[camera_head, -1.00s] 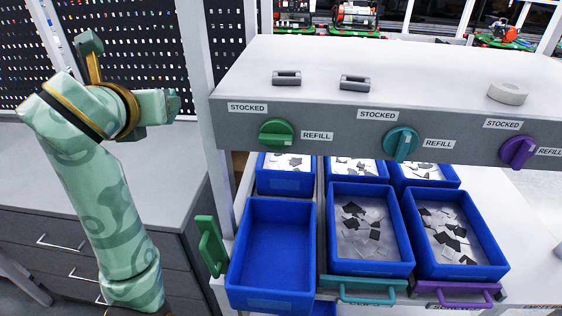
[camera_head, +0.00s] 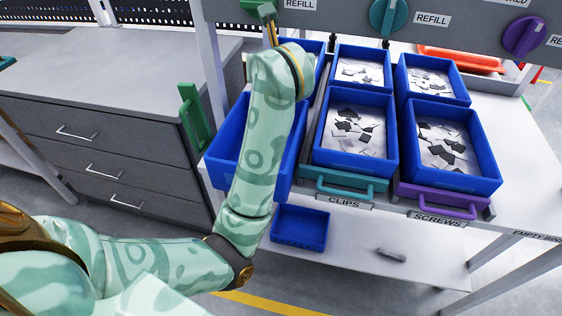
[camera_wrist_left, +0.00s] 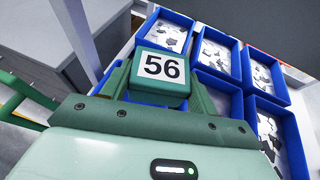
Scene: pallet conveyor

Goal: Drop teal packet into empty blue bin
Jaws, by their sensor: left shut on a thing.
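In the left wrist view a dark green-teal packet (camera_wrist_left: 160,68) with a white label reading 56 sits between the fingers of my left gripper (camera_wrist_left: 160,90), which is shut on it. The left front blue bin (camera_head: 222,150) showed a bare floor earlier. In the head view my left forearm now covers much of it and hides the gripper and packet. In the wrist view blue shows just below and beside the packet, which appears in front of that bin. I cannot tell its height above it. My right gripper is not in view.
Several blue bins with grey pieces stand to the right, including the clips bin (camera_head: 350,175) and screws bin (camera_head: 490,182). A green handle (camera_head: 193,118) rises left of the empty bin. Dials hang above. A small blue bin (camera_head: 300,227) is on the lower shelf.

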